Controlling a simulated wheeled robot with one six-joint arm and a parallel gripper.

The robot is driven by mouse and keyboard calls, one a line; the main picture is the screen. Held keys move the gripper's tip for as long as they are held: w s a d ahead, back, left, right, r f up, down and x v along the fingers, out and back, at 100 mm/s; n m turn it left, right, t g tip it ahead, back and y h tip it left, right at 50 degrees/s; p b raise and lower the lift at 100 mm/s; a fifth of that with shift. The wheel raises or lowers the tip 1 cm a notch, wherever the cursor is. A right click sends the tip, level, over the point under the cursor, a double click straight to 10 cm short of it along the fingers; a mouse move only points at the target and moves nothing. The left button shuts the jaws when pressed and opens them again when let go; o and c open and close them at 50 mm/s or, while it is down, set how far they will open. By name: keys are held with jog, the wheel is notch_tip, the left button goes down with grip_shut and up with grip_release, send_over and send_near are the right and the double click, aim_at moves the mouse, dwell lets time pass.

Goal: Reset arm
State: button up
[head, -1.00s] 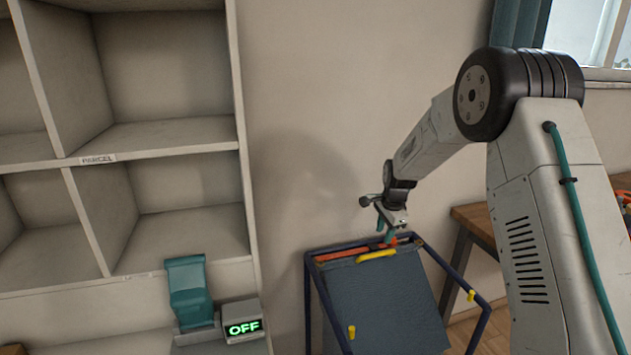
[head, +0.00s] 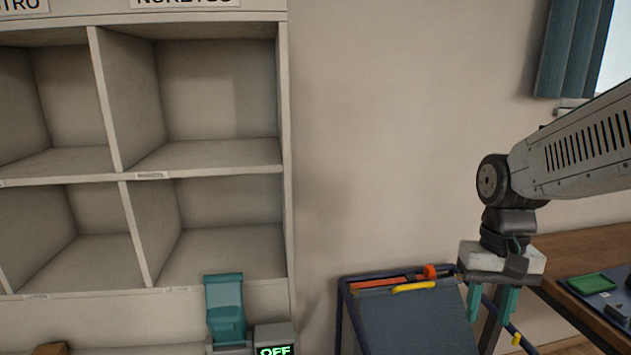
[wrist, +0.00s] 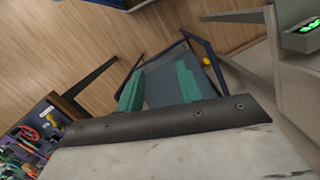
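My gripper (head: 490,303) hangs pointing down at the right of the head view, from the folded wrist of my arm. Its two teal fingers stand apart with nothing seen between them. In the wrist view the teal fingers (wrist: 157,85) are also spread. The blue-framed stand (head: 345,315) with a dark grey panel (head: 415,318) is just left of the gripper in the head view. A red-orange bar (head: 385,282) and a yellow handle (head: 413,288) lie at the panel's top edge, apart from the gripper.
White pigeonhole shelves (head: 287,150) fill the left. Below them are a teal holder (head: 225,308) and a box reading OFF (head: 273,345). A wooden table (head: 590,245) at right bears a green item (head: 591,284). The wall between shelves and arm is clear.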

jog(key=s+a+r+n+t, duration=0.1)
jog(key=s+r+n+t, duration=0.1)
jog(key=s, duration=1.2)
jog(key=shift+r+t, duration=0.5)
jog(key=shift+r, duration=0.9)
